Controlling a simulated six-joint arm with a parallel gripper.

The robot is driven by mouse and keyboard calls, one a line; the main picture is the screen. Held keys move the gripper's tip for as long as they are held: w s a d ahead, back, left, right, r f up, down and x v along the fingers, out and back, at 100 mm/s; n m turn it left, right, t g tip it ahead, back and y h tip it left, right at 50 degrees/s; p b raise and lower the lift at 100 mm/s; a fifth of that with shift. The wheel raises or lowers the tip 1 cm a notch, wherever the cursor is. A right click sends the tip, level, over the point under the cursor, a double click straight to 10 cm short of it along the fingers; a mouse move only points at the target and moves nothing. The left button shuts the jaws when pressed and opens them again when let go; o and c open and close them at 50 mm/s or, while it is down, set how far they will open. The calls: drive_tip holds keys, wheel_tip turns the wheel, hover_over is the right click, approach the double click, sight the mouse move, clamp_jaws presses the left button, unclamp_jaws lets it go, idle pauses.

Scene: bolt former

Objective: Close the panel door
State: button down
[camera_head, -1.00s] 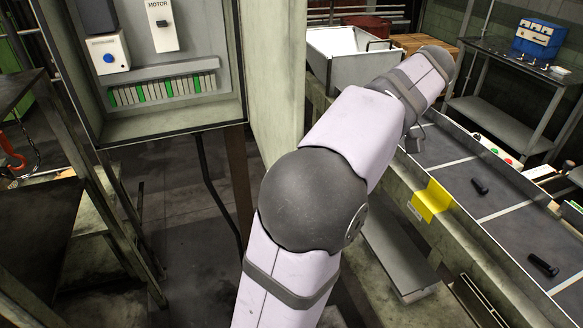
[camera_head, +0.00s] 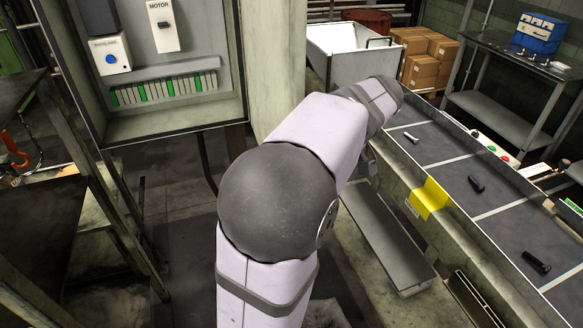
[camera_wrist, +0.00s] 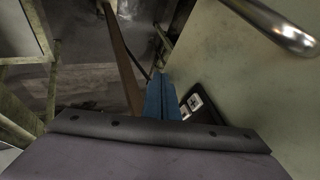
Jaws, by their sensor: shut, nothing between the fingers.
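The panel door (camera_head: 278,55) is a pale green metal leaf. It stands open on the right side of the electrical cabinet (camera_head: 180,125), whose inside shows in the head view. In the head view my arm hides the gripper.
A conveyor (camera_head: 450,153) with several dark bolts runs along the right, with a yellow bracket (camera_head: 428,198) on its side. A white bin (camera_head: 340,60) and cardboard boxes (camera_head: 428,58) stand behind. Stair-like metal framing (camera_head: 125,235) is at left. Open floor lies below the cabinet.

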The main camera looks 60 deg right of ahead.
drive_tip(key=w+a+b, duration=0.3)
drive_tip(key=w+a, duration=0.2)
drive_tip(key=w, duration=0.5)
drive_tip(key=w+a+b, duration=0.3)
drive_tip(key=w+a, duration=0.2)
drive_tip(key=w, duration=0.4)
drive_tip(key=w+d+m+g+h+p, duration=0.1)
drive_tip(key=w+d+m+h+p, duration=0.2)
drive_tip(key=w, duration=0.6)
drive_tip(key=w+d+m+g+h+p, duration=0.1)
drive_tip(key=w+d+m+h+p, duration=0.2)
drive_tip(key=w+m+p, duration=0.3)
drive_tip(key=w+m, duration=0.1)
drive_tip(key=w, duration=0.3)
drive_tip(key=shift+r, duration=0.35)
drive_tip(key=shift+w, duration=0.1)
drive_tip(key=shift+b, duration=0.45)
